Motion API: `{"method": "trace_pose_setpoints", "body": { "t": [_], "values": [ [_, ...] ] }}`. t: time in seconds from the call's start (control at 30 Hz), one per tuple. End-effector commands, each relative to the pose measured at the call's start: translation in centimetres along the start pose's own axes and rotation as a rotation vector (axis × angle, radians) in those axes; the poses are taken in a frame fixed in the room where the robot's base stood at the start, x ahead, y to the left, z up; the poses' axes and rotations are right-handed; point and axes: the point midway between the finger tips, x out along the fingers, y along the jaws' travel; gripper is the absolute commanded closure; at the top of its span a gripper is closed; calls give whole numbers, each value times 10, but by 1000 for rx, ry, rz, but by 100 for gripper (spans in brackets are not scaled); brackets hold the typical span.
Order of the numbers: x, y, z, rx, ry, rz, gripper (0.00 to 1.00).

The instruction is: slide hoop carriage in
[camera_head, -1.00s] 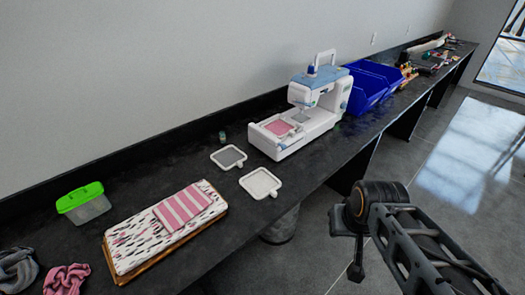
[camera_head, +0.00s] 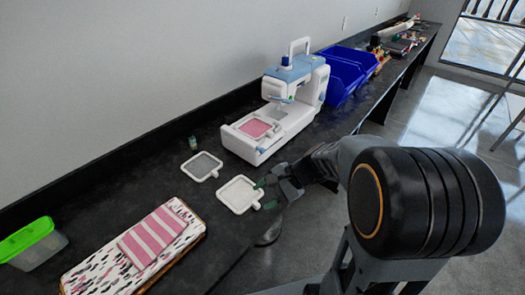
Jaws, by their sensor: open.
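A white and blue sewing machine (camera_head: 290,90) stands on the dark bench. A white hoop carriage with a pink panel (camera_head: 255,128) sits at its left front, by the machine's bed; whether it is fully in cannot be told. My gripper (camera_head: 265,193) is open, with green-tipped fingers, beside the handle tab of an empty white hoop (camera_head: 225,190) lying on the bench. It is in front of the machine and apart from the carriage. Whether a finger touches the hoop tab cannot be told.
A grey-filled hoop (camera_head: 202,167) and a small green-capped bottle (camera_head: 193,143) lie left of the machine. Patterned fabric with a striped piece (camera_head: 152,236) and a green-lidded box (camera_head: 30,245) are nearer. Blue bins (camera_head: 345,75) stand behind the machine, on the right.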

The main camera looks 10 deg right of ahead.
Motion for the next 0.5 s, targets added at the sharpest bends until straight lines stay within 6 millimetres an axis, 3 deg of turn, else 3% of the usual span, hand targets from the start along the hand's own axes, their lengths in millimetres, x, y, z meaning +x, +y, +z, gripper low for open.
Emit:
{"method": "trace_pose_setpoints", "body": {
  "t": [0.07,0.2,0.4,0.5],
  "values": [
    [5,-16,-29,221,-99,-169,49],
    [-4,-39,-84,537,-231,-475,49],
    [-27,-43,-156,818,-333,-811,49],
    [-36,-40,-179,888,-355,-916,49]
  ]
}}
